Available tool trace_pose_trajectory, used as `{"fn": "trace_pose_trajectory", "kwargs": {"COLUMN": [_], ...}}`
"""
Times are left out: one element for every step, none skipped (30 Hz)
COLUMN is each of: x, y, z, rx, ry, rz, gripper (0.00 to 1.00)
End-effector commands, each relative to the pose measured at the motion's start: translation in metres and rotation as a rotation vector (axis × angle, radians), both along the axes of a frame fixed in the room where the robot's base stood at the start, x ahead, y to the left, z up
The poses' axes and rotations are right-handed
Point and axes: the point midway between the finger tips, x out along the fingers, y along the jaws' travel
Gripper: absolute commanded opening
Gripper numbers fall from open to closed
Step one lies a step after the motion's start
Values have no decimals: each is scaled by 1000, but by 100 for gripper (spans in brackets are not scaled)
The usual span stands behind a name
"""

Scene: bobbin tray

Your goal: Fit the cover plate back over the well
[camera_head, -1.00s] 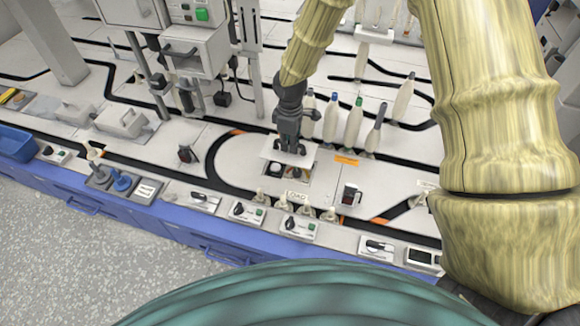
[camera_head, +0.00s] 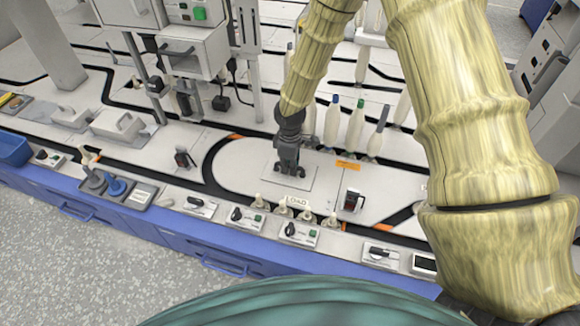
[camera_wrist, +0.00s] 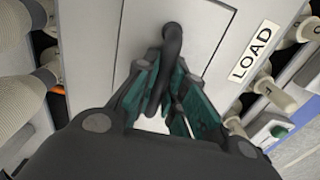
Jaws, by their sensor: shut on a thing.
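The cover plate (camera_head: 288,191) is a light grey square lying at the well's place in the white table top, and it hides the well. In the wrist view the plate (camera_wrist: 195,28) shows a thin dark seam against the surface beside it. My gripper (camera_head: 290,168) is above the plate. The wrist view shows the teal-padded fingers of my gripper (camera_wrist: 168,100) shut on the plate's dark loop handle (camera_wrist: 170,55). I cannot tell whether the plate is fully flush all around.
A LOAD label (camera_wrist: 253,50) and a row of pegs (camera_head: 305,213) run along the front side. Bobbins with coloured tips (camera_head: 355,128) stand behind to the right. A small dark-faced box (camera_head: 352,200) stands at the right.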

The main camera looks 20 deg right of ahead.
Motion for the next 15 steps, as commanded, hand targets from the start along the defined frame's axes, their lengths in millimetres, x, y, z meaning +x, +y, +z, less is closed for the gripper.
{"fn": "trace_pose_trajectory", "kwargs": {"x": [0, 0, 0, 0, 0, 0, 0, 0, 0, 0, 0, 0, 0, 0, 0], "y": [0, 0, 0, 0, 0, 0, 0, 0, 0, 0, 0, 0, 0, 0, 0], "z": [0, 0, -1, -1, -2, -3, -3, -3, -3, -3, -3, -3, -3, -3, -3], "rx": [0, 0, 0, -1, -1, 0, 0, 0, 0, 0, 0, 0, 0, 0, 0], "ry": [0, 0, 0, 1, 1, 1, 1, 1, 1, 1, 1, 1, 1, 1, 1], "rz": [0, 0, 0, 0, 0, 0, 0, 0, 0, 0, 0, 0, 0, 0, 0], "gripper": [0, 0, 0, 0, 0, 14, 19, 25, 32, 34, 34, 34, 34, 34, 34]}}
